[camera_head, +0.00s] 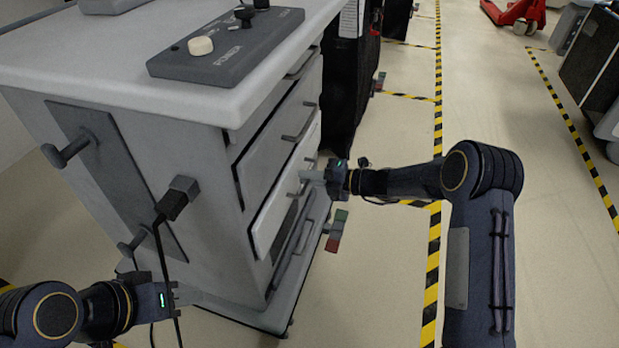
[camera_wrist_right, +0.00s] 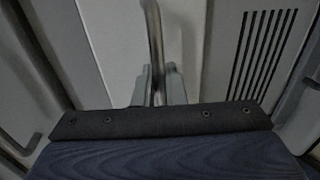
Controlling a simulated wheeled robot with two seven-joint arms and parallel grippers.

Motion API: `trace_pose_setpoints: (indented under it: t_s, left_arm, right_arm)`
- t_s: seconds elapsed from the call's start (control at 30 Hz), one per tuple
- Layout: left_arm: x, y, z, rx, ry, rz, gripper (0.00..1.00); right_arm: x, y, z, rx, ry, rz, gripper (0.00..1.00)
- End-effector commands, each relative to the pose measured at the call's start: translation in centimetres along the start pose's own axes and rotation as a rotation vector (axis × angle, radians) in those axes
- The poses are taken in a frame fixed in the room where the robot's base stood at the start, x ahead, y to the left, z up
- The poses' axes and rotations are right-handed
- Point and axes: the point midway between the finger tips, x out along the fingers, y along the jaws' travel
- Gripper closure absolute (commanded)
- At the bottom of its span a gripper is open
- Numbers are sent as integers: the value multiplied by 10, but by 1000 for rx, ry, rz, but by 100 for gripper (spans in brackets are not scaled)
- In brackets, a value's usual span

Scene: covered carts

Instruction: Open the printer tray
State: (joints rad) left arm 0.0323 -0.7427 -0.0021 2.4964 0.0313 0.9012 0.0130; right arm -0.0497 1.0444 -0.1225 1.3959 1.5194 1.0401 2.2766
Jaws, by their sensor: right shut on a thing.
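The grey printer cabinet (camera_head: 180,130) stands at left of centre in the head view, with several stacked fronts with bar handles on its right side. My right gripper (camera_head: 304,176) is at a pale lower tray front (camera_head: 279,205). In the right wrist view its two fingers (camera_wrist_right: 159,85) are closed around a thin bar handle (camera_wrist_right: 153,35) on a light panel. How far the tray stands out from the cabinet is hard to tell. My left gripper (camera_head: 188,294) is low at the front left, away from the trays; whether its fingers are apart is unclear.
A control panel (camera_head: 228,45) with knobs lies on the cabinet top. A plug with a cable (camera_head: 176,198) hangs at the cabinet's side. A black covered cart (camera_head: 350,85) stands behind.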

Motion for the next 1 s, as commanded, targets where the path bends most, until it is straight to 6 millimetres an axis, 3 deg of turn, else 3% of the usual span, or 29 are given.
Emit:
trace_pose_setpoints:
  t_s: [0.27, 0.7, 1.0]
  left_arm:
    - [-14, 7, -7, 0, 0, 0, 64]
    - [-52, 24, -26, 0, 0, 0, 64]
    - [-64, 29, -32, 0, 0, 0, 64]
  right_arm:
    - [-27, -1, 1, 4, -3, 0, 100]
    - [-126, -21, 0, 5, -3, 0, 100]
    - [-175, -33, 0, 2, 1, 1, 100]
